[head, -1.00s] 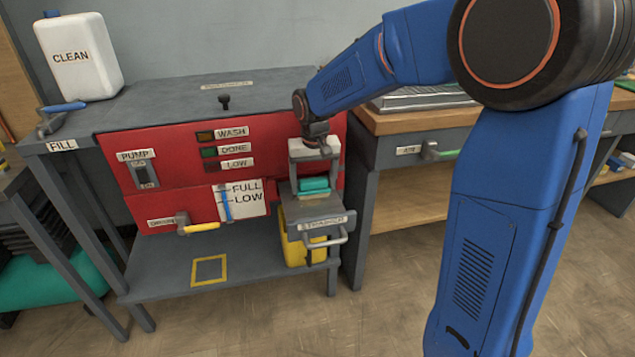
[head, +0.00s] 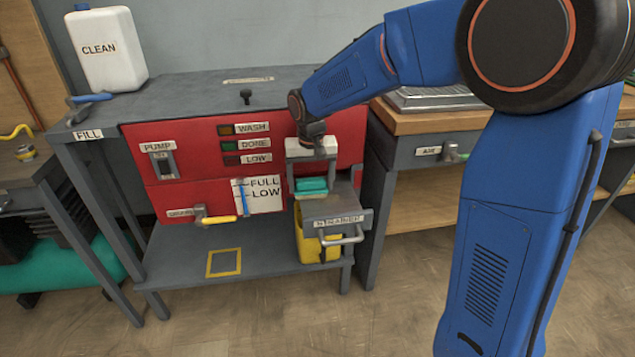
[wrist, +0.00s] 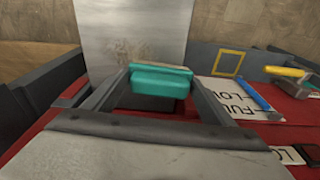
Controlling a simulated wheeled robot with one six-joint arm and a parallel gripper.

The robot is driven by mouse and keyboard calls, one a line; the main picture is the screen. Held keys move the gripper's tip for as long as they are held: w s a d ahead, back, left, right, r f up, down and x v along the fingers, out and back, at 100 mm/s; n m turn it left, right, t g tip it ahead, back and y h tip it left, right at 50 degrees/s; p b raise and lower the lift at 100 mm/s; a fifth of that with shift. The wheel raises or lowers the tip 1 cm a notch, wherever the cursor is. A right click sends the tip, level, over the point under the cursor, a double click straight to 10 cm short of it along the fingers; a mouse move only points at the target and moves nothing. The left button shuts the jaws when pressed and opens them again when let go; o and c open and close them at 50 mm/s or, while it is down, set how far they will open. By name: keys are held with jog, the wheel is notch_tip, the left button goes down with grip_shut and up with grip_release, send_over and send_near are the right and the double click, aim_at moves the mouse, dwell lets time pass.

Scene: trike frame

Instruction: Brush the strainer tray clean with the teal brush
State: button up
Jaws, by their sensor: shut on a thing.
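My gripper (head: 312,172) is shut on the teal brush (head: 312,186) and holds it at the right side of the red machine front. In the wrist view the brush (wrist: 160,82) sits between the two fingers, with a pale strip along its far edge. The strainer tray (head: 335,209) is a grey drawer with a label and a bar handle, pulled out below the brush. In the wrist view its metal surface (wrist: 100,22) shows a brownish smear (wrist: 130,50) just beyond the brush. I cannot tell whether the brush touches the tray.
The red panel (head: 190,190) has a pump switch, lamps, a level gauge (head: 245,197) and a yellow-handled drain valve (head: 215,219). A yellow container (head: 305,240) stands under the tray. A white CLEAN jug (head: 108,50) stands on the grey top. A wooden bench (head: 420,122) is at right.

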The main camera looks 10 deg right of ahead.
jog(key=shift+a+r, duration=0.1)
jog(key=shift+a, duration=0.3)
jog(key=shift+d+f, duration=0.2)
jog(key=shift+d, duration=5.45)
jog(key=shift+s, duration=0.7)
jog(key=shift+a+r, duration=0.2)
jog(key=shift+a, duration=1.75)
jog(key=shift+a+f, duration=0.1)
jog(key=shift+a, duration=3.65)
jog(key=shift+f, duration=0.1)
jog(key=shift+d, duration=0.1)
